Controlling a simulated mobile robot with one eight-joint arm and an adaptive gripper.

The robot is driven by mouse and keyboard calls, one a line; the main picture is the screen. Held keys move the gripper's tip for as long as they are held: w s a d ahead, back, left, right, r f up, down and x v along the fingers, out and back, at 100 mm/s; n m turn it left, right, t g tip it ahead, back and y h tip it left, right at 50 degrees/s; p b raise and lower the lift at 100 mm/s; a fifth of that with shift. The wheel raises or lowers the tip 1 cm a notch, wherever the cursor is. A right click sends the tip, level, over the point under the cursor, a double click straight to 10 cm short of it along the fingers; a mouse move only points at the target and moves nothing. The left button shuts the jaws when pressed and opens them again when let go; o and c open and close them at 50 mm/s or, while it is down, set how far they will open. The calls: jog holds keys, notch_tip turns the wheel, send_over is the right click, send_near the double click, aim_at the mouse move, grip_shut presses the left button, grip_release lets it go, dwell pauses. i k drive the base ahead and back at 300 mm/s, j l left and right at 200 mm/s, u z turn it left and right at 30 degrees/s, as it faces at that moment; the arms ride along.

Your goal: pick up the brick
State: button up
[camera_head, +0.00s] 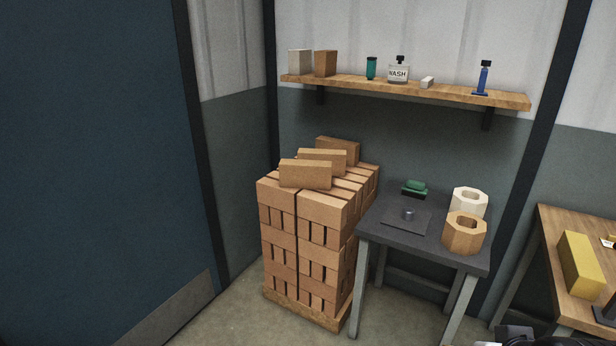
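A tall stack of orange-brown bricks (306,240) stands on a wooden pallet (305,312) in the corner. Three loose bricks lie on top of it: a front brick (305,174), a middle brick (322,160) and a back brick (338,149). They lie side by side, stepping back toward the wall, on the stack's top layer. The frame does not show which one is meant. A dark mechanical part shows at the bottom right edge and may be part of my arm. No gripper fingers are visible.
A dark table (390,231) stands close to the stack's right side, with octagonal blocks (465,238). A wall shelf (410,90) with small items hangs above. A wooden table (566,225) bears a yellow block (580,264). Bare floor (238,318) lies in front.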

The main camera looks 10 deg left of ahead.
aim_at(294, 175)
jog(key=i+j+u, duration=0.15)
jog(key=i+j, duration=0.15)
jog(key=i, duration=0.35)
jog(key=i+j+u, duration=0.1)
jog(key=i+j, duration=0.15)
jog(key=i, duration=0.35)
jog(key=i+j+u, duration=0.15)
jog(key=i, duration=0.55)
jog(key=i+j+u, duration=0.15)
jog(key=i, duration=0.5)
